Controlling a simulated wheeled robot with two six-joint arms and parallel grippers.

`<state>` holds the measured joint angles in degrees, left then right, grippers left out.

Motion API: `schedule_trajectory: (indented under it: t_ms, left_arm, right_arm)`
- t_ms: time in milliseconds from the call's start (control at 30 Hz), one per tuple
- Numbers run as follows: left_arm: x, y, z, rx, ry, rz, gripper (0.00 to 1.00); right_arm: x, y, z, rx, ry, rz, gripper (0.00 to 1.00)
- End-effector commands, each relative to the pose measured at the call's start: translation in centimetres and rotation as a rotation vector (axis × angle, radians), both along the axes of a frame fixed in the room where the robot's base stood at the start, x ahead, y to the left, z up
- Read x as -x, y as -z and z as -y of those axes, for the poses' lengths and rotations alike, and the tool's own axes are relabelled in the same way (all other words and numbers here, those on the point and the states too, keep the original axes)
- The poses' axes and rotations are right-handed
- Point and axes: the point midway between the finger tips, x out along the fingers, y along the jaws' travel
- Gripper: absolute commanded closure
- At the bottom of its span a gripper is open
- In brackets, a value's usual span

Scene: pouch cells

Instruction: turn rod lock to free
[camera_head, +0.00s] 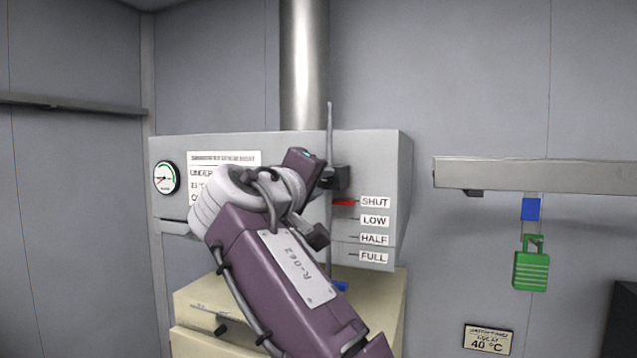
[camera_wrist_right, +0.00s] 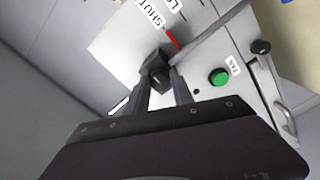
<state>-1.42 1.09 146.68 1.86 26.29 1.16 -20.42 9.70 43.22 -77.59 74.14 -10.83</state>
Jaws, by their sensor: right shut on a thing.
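The rod lock is a small dark block with a round black knob (camera_wrist_right: 158,76), set against the thin upright rod (camera_head: 330,130) on the front of the grey box. It shows in the head view as a dark block (camera_head: 341,178) just above the red pointer (camera_head: 343,202), which sits level with the SHUT label. My right gripper (camera_wrist_right: 160,88) is shut on the rod lock, with one finger on each side of it. In the head view my right wrist and arm hide most of the gripper and part of the rod. My left gripper does not show.
The grey box (camera_head: 390,150) carries a gauge (camera_head: 166,178) and labels SHUT, LOW, HALF and FULL. A cream cabinet (camera_head: 390,300) stands below. A green padlock (camera_head: 530,272) and blue tag (camera_head: 531,209) hang under a rail (camera_head: 540,176) at right. The wrist view shows a green FAN button (camera_wrist_right: 219,78).

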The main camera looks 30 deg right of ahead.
Motion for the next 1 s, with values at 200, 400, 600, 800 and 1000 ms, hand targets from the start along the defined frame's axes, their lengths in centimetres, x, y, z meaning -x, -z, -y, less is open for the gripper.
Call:
schedule_trajectory:
  t_ms: [200,400,600,800,1000]
  left_arm:
    - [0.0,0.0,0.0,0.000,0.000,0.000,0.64]
    - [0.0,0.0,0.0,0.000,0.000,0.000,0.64]
    - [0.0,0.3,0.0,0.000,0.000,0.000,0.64]
    - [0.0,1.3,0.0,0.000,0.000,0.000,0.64]
    - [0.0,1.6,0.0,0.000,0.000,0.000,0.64]
  right_arm:
    - [0.0,0.1,0.0,-0.001,-0.001,-0.001,0.55]
    - [0.0,0.0,0.0,0.000,0.000,-0.001,0.49]
    - [0.3,0.1,-0.5,0.001,-0.002,-0.001,0.49]
    - [2.6,0.3,-3.5,0.000,-0.009,0.001,0.49]
    - [5.1,0.1,-6.2,0.000,-0.006,0.000,0.49]
